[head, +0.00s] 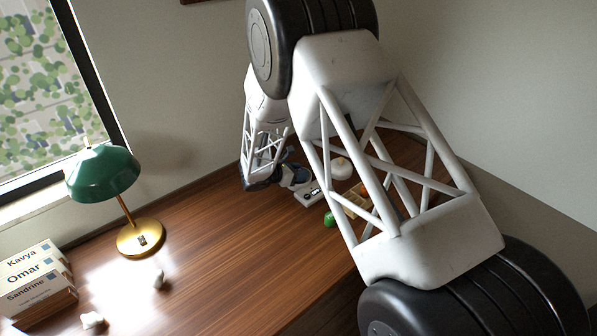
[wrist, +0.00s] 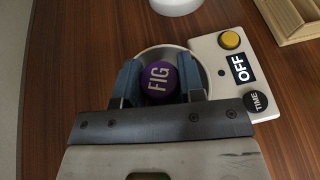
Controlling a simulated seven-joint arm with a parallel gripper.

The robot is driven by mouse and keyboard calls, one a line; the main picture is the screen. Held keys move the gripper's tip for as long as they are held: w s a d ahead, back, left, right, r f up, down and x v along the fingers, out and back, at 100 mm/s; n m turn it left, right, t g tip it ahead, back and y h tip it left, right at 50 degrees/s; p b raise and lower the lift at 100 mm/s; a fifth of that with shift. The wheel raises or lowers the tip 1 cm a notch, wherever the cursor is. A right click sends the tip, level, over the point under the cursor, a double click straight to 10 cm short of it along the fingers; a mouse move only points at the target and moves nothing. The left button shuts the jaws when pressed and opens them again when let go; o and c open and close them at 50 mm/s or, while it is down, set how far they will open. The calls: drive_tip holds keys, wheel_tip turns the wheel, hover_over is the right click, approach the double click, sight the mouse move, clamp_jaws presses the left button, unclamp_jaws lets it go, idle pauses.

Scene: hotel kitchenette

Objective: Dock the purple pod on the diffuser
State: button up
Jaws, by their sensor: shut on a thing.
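The purple pod (wrist: 160,83), round and marked FIG, sits between the two fingers of my gripper (wrist: 160,72) in the wrist view. The gripper is shut on it. The diffuser (wrist: 207,46) is a pale unit with a round grey-rimmed well, a yellow button, a display reading OFF and a black TIME button. The pod appears over or inside the round well; its height against the well cannot be told. In the head view the diffuser (head: 308,195) stands on the desk beside my gripper (head: 290,178), and the pod cannot be made out.
A wooden tray (wrist: 290,15) stands close right of the diffuser, and a white round object (wrist: 178,3) behind it. A small green object (head: 330,219) is nearby. A green lamp (head: 103,174), stacked boxes (head: 38,285) and small pale items are at the left. The desk between is clear.

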drive_tip(key=shift+f, duration=0.3)
drive_tip(key=o, duration=0.6)
drive_tip(key=shift+o, duration=0.2)
drive_tip(key=shift+a, duration=0.1)
drive_tip(key=shift+v, duration=5.4)
